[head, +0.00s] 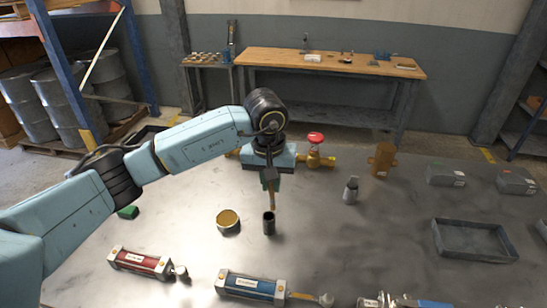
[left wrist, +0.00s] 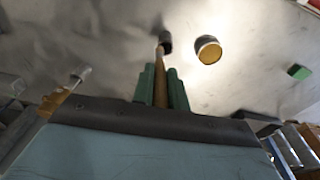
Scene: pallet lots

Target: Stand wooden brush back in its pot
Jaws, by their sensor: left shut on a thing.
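The wooden brush (head: 272,199) hangs about upright below my left gripper (head: 270,183). The gripper's green fingers are shut on it, as the left wrist view also shows, with the brush (left wrist: 160,66) between the fingers (left wrist: 160,88). The pot (head: 269,225) is a small dark cylinder standing on the grey table, directly under the brush. It also shows in the left wrist view (left wrist: 166,46). The brush's lower end overlaps the pot's mouth; I cannot tell whether it is inside or just above. My right gripper is not in view.
A round gold-topped tin (head: 228,219) stands just left of the pot. A red-labelled cylinder (head: 141,262) and a blue one (head: 252,287) lie in front. A small metal bottle (head: 350,191) and a grey tray (head: 472,241) are to the right. The table (head: 385,238) between is clear.

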